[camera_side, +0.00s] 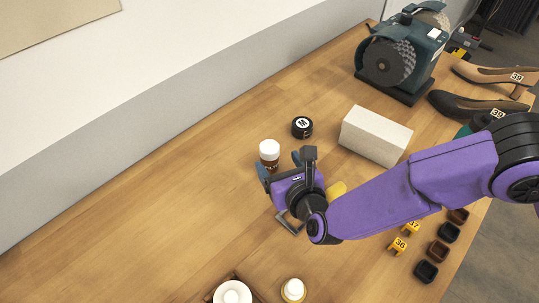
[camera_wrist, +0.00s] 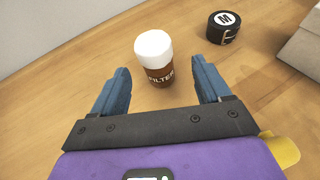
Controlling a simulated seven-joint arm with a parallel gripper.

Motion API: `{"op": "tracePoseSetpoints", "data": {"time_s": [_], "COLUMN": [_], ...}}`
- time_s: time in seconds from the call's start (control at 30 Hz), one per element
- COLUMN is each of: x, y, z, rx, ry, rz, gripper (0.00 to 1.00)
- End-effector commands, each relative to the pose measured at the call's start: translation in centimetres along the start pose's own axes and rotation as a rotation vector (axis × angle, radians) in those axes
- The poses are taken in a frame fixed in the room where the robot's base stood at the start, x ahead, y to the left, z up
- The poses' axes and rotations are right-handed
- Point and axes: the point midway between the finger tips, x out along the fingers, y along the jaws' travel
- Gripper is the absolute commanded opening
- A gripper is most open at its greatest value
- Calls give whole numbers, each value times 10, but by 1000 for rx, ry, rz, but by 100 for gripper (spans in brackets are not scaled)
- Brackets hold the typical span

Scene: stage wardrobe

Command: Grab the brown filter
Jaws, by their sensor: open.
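The brown filter (camera_wrist: 160,76) is a small upright cylinder with a white top and the word FILTER on its brown side. It stands on the wooden table. In the side view the filter (camera_side: 269,158) stands just beyond my gripper (camera_side: 281,168). In the wrist view my gripper (camera_wrist: 160,90) is open, with one blue finger on each side of the filter's lower part. The filter appears between or just beyond the fingertips, with gaps on both sides; I see no contact.
A black round item marked M (camera_side: 302,127) lies behind the filter, and a pale block (camera_side: 375,136) lies to the right. A grinder (camera_side: 400,55) and shoes (camera_side: 480,105) stand at the far right. The table left of the filter is clear.

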Motion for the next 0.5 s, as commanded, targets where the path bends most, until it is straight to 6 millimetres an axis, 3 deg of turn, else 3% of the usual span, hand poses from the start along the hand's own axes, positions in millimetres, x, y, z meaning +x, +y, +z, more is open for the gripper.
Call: {"op": "tracePoseSetpoints", "data": {"time_s": [0.23,0.5], "x": [14,47], "y": [1,5], "z": [0,0], "rx": [1,1], "ry": [0,1], "rz": [-1,-2], "gripper": [76,76]}}
